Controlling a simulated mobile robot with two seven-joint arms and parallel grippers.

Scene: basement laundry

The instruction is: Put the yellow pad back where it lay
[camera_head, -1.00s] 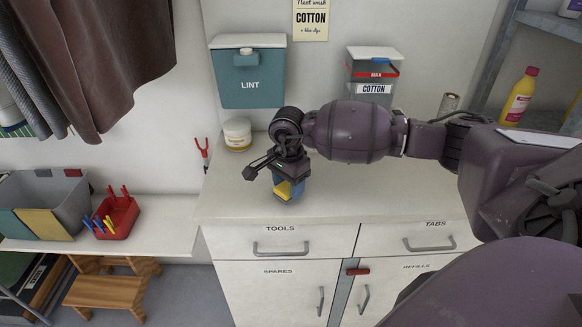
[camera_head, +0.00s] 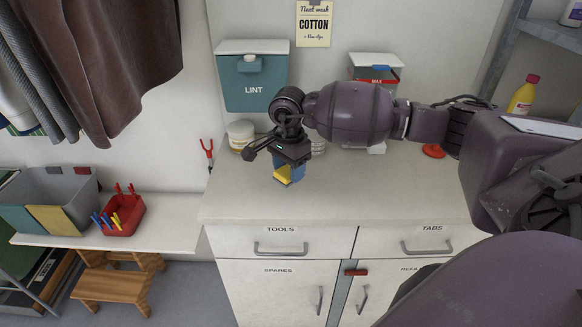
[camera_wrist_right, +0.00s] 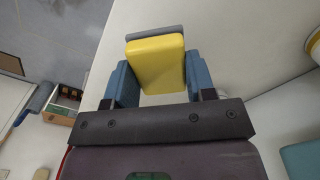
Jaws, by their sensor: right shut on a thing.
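The yellow pad (camera_head: 282,175) has a grey layer along one side, seen in the right wrist view (camera_wrist_right: 156,62). My right gripper (camera_head: 291,170) has blue fingers and is shut on the pad, which sits between the two fingers. The gripper points down over the front left part of the white counter top (camera_head: 240,203), above the TOOLS drawer. I cannot tell how far the pad is above the counter. My left gripper is not in view.
A teal LINT bin (camera_head: 252,80) hangs on the wall behind the counter. A white jar (camera_head: 240,134) stands at the back left, and a red round thing (camera_head: 433,150) lies at the back right. A red peg basket (camera_head: 122,215) stands on the lower bench. The counter's front is clear.

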